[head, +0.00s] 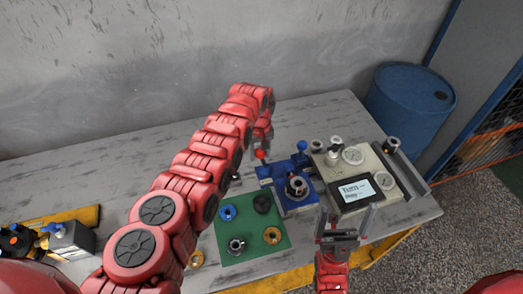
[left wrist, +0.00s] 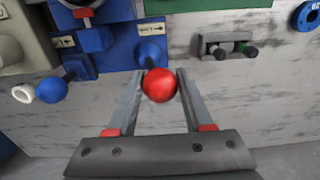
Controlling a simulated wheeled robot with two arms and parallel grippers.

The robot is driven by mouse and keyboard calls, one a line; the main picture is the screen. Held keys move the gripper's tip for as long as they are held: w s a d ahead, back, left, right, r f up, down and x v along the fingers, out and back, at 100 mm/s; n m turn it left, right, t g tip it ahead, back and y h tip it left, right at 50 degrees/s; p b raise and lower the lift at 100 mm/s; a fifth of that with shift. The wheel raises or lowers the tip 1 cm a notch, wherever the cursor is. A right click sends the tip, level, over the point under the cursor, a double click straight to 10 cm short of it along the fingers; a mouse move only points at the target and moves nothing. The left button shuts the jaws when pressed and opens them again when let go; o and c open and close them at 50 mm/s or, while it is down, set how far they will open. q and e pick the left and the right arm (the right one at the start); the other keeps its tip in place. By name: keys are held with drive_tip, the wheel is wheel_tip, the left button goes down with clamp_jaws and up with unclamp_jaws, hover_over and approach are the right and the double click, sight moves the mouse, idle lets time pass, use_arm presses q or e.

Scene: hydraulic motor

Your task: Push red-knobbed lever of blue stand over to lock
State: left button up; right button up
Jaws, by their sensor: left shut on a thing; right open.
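The blue stand (head: 297,203) sits on the table right of the green mat and carries a dark ring-shaped part (head: 296,186). Its red knob (head: 261,155) stands at the stand's back left. My left gripper (head: 263,138) reaches over from the left and is shut on this knob. In the left wrist view the red knob (left wrist: 159,86) lies between the fingertips (left wrist: 162,76), beside the blue stand (left wrist: 118,50). The lever's shaft is mostly hidden. My right gripper (head: 345,218) is open and empty, in front of the display box.
A green mat (head: 262,255) holds several ring parts left of the stand. A beige unit with gauges (head: 353,156) and a display box (head: 356,190) stand close on the right. A blue barrel (head: 408,100) is beyond the table. The table's back left is clear.

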use_arm(q)
drive_tip(key=shift+s+a+f+p, duration=0.2)
drive_tip(key=shift+a+p, duration=0.2)
drive_tip(key=shift+p, duration=0.15)
drive_tip(key=shift+r, duration=0.1)
